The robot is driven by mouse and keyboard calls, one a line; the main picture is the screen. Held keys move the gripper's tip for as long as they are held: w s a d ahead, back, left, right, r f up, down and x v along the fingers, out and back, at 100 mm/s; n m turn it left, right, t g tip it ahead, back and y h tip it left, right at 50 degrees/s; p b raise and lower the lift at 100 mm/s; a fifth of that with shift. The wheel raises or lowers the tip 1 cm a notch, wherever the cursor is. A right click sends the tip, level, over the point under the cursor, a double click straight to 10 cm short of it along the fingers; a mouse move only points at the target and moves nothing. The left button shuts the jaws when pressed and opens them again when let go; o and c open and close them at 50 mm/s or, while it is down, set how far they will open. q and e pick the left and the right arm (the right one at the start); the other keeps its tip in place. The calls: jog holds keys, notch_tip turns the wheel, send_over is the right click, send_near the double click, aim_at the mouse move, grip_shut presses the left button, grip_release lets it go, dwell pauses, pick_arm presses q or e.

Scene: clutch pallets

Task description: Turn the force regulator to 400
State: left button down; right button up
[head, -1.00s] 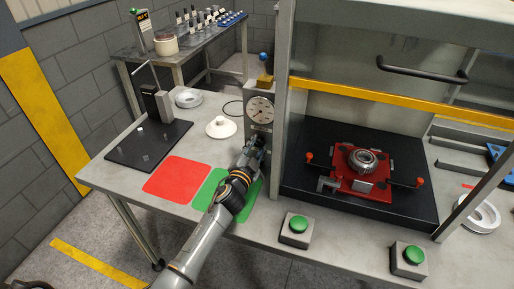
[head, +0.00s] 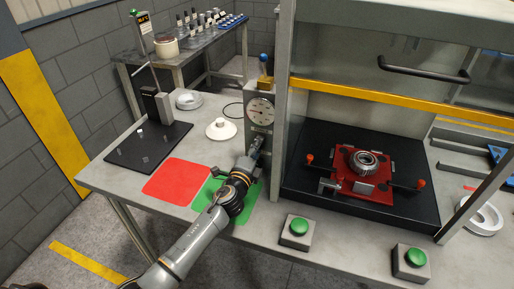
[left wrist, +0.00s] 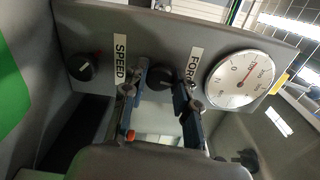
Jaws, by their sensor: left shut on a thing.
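The force regulator is a dark round knob (left wrist: 162,77) beside the FORCE label (left wrist: 192,68) on a grey control panel. My left gripper (left wrist: 160,92) is shut on this knob, with one finger on each side of it. In the head view my left gripper (head: 256,147) reaches the front of the grey box under the gauge; the knob is hidden there. The round white gauge (left wrist: 240,79) has a red needle and shows tilted in the left wrist view. It also shows in the head view (head: 260,111), where its reading is too small to tell. My right gripper is not in view.
A second dark knob (left wrist: 83,67) sits by the SPEED label (left wrist: 120,60). The press frame holds a red fixture (head: 352,190) on a black base. Two green buttons (head: 299,227) (head: 414,257) stand at the front. Red (head: 176,181) and green (head: 210,190) mats lie left.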

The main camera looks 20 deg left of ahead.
pick_arm(q)
jog(key=shift+m+p, duration=0.45)
jog(key=shift+m, duration=3.25)
jog(key=c, duration=1)
grip_release()
jog(key=shift+c, duration=0.2)
jog(key=s, duration=1.2)
jog(key=shift+a, duration=0.15)
